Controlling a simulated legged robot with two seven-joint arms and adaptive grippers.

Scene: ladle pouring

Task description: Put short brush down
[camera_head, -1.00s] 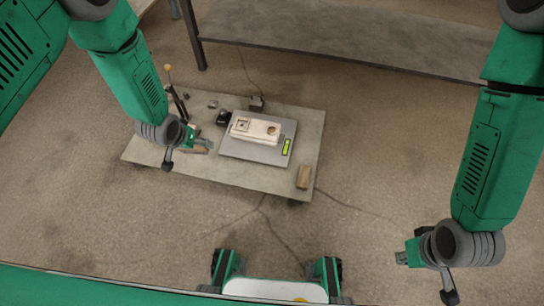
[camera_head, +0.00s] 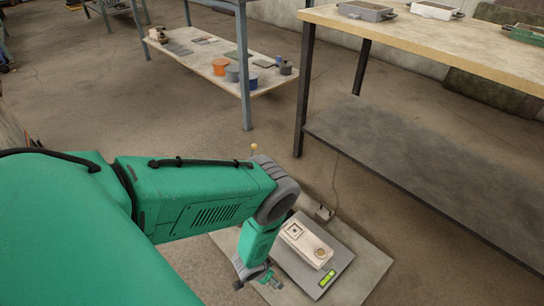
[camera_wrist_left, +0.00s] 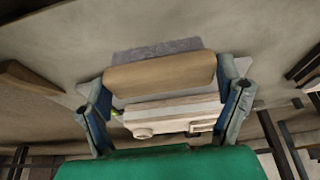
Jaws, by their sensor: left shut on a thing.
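The short brush (camera_wrist_left: 160,76) shows in the left wrist view as a tan, rounded wooden block with a grey strip of bristles (camera_wrist_left: 157,50) along its far side. My left gripper (camera_wrist_left: 165,82) is shut on its two ends. In the head view my left gripper (camera_head: 262,279) is low, just left of the grey plate (camera_head: 306,283) on the floor board. The brush cannot be made out clearly there. Whether the brush touches the board cannot be told. My right gripper is not in view.
A white two-part mould (camera_head: 306,246) sits on the plate, beside a yellow-green level (camera_head: 327,278). The pale board (camera_head: 370,262) has bare room at right. A small box (camera_head: 324,213) stands behind. A workbench (camera_head: 440,40) with a lower shelf stands at right.

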